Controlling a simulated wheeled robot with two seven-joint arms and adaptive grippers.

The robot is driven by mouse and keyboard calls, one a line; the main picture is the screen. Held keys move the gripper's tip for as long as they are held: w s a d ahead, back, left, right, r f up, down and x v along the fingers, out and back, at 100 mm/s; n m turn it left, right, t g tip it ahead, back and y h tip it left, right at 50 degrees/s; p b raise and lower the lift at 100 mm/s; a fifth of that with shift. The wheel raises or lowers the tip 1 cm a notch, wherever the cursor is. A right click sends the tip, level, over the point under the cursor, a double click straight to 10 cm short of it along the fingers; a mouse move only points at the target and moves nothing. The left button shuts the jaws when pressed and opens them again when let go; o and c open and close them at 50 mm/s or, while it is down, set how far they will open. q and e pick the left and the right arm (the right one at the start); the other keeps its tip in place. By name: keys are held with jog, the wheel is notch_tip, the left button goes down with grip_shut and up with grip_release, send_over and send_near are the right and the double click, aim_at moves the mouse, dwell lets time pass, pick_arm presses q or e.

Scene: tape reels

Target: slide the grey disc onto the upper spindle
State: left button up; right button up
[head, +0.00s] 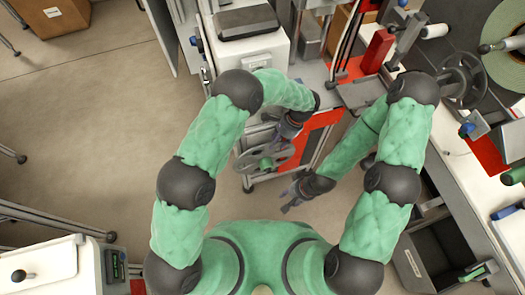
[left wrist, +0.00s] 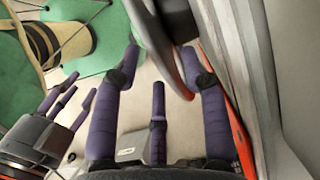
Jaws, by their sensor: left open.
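A grey spoked disc (head: 246,166) is at the middle of the head view, in front of the white cart. My left gripper (head: 283,137) is right above it, partly hidden by its own wrist. In the left wrist view, a thin disc edge (left wrist: 178,62) lies between the open purple fingers of my left gripper (left wrist: 160,75); I cannot tell whether they touch it. My right gripper (head: 289,204) is lower, its fingers spread and empty; it also shows in the left wrist view (left wrist: 67,103). I cannot clearly tell which spindle is the upper one.
At right, a machine carries another spoked wheel (head: 463,78), a large greenish reel (head: 500,62) and a knob-ended shaft (head: 485,49). A red block (head: 377,50) and a grey tray (head: 357,93) stand behind my arms. An open drawer (head: 425,262) is at lower right.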

aim_at(266, 145)
pick_arm(q)
jog(key=a, duration=0.1)
jog(key=s+a, duration=0.1)
jog(key=a, duration=0.1)
jog(key=a+b, duration=0.1)
jog(key=shift+s+a+f, duration=0.1)
jog(key=shift+s+a, duration=0.1)
jog(key=shift+s, duration=0.05)
jog(key=shift+d+b+x, duration=0.2)
jog(key=shift+b+x, duration=0.6)
jog(key=shift+x, duration=1.5)
jog(key=shift+f, duration=0.1)
jog(key=shift+c, duration=0.3)
jog(key=shift+w, duration=0.1)
grip_shut()
